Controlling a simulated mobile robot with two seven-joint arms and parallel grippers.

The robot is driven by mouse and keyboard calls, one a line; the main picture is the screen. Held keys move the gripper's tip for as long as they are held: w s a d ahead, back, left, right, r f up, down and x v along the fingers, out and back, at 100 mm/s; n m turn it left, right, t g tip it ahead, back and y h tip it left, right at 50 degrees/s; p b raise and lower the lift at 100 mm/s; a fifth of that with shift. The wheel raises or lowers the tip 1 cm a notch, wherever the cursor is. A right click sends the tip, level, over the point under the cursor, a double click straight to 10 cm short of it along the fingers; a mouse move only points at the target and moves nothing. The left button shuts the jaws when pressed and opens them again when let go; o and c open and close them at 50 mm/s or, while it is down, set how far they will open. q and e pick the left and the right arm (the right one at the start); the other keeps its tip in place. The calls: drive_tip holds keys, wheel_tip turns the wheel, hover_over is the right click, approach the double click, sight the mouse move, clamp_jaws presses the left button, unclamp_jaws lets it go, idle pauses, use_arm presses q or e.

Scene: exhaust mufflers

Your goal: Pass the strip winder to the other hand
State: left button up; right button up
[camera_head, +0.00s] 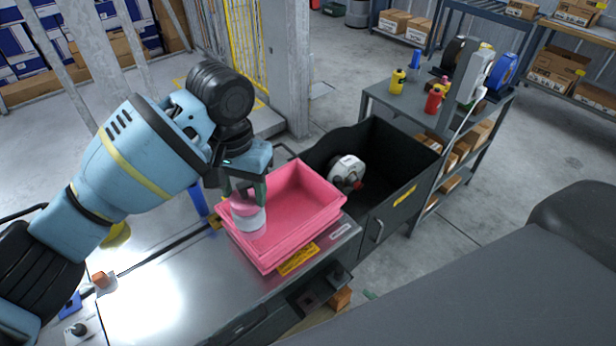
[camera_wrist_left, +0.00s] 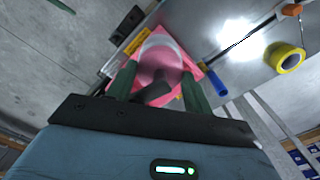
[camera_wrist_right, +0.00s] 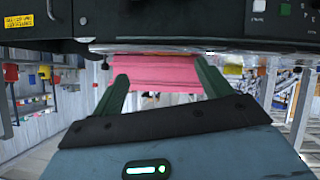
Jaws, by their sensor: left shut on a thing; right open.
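My left gripper (camera_head: 248,192) is shut on a round white and pink thing, which I take to be the strip winder (camera_head: 250,220). It hangs over the near left part of the pink tray (camera_head: 310,192). In the left wrist view the strip winder (camera_wrist_left: 160,52) shows between the fingers (camera_wrist_left: 158,72) as a pale disc with a white rim, partly hidden by them. My right gripper (camera_wrist_right: 162,72) shows only in the right wrist view. It is open and empty, with the pink tray (camera_wrist_right: 155,76) beyond its fingers.
The pink tray sits on a metal bench (camera_head: 170,290). A black bin (camera_head: 400,200) beyond it holds a white and red device (camera_head: 346,172). A grey shelf unit (camera_head: 400,105) with bottles stands behind. A yellow tape roll (camera_wrist_left: 289,58) lies on the bench.

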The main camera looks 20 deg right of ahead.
drive_tip(key=w+a+r+n+t+y, duration=0.1)
drive_tip(key=w+r+n+t+y, duration=0.2)
drive_tip(key=w+r+n, duration=0.5)
drive_tip(key=w+a+r+n+t+y, duration=0.1)
drive_tip(key=w+r+n+t+y, duration=0.3)
drive_tip(key=r, duration=0.6)
drive_tip(key=n+g+y, duration=0.3)
drive_tip(key=n+y, duration=0.2)
drive_tip(key=n, duration=0.6)
approach(253, 197)
drive_tip(key=w+d+r, duration=0.1)
drive_tip(key=w+d, duration=0.1)
drive_tip(key=d, duration=0.2)
wheel_tip(253, 197, up, 6)
drive_tip(key=w+n+g+h, duration=0.15)
drive_tip(key=n+g, duration=0.95)
drive_tip(key=n, duration=1.1)
drive_tip(key=x, duration=1.2)
drive_tip(key=shift+s+a+r, duration=0.1)
drive_tip(key=shift+c, duration=0.3)
